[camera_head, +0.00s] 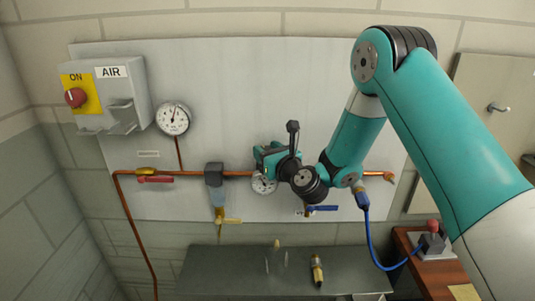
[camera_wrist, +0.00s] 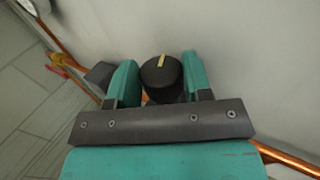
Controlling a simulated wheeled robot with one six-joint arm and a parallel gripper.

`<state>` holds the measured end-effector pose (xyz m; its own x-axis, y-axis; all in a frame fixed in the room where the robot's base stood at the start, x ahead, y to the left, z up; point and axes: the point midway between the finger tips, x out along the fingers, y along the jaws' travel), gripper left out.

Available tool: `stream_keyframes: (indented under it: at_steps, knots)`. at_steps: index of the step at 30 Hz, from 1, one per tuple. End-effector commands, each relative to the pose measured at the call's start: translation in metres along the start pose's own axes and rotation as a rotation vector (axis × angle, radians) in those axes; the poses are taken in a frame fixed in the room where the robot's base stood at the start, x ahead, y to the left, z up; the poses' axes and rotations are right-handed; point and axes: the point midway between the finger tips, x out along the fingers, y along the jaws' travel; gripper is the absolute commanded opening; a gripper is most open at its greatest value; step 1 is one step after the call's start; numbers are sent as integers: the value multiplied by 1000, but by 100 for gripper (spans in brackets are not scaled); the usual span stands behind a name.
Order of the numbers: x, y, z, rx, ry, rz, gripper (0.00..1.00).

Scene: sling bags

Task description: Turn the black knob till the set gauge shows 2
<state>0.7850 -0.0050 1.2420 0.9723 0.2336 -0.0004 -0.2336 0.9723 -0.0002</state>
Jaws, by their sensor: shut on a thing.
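The black knob (camera_wrist: 160,78) shows in the wrist view with a yellow mark on its face. My gripper (camera_wrist: 158,82) has its two teal fingers on either side of the knob and is shut on it. In the head view my gripper (camera_head: 264,158) is at the copper pipe on the wall panel and hides the knob. A small round white gauge (camera_head: 263,185) sits just below my gripper, partly covered by it; its reading is too small to make out. I cannot tell from a label which gauge is the set gauge.
A larger white gauge (camera_head: 173,118) hangs upper left, beside the AIR box (camera_head: 122,95) with its red switch. A copper pipe (camera_head: 185,173) with a red-handled valve (camera_head: 155,179) and a blue-handled valve (camera_head: 322,208) crosses the panel. A grey bench (camera_head: 215,270) stands below.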

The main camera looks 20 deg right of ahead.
Motion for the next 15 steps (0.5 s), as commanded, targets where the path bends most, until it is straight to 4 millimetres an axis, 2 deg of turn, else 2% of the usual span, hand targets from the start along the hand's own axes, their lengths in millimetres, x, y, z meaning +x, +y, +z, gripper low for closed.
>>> stream_keyframes:
  at_steps: [6, 15]
  knots:
    - [0, -3, -8, 0, -3, 85, 22]
    - [0, -8, -6, -2, -2, 293, 22]
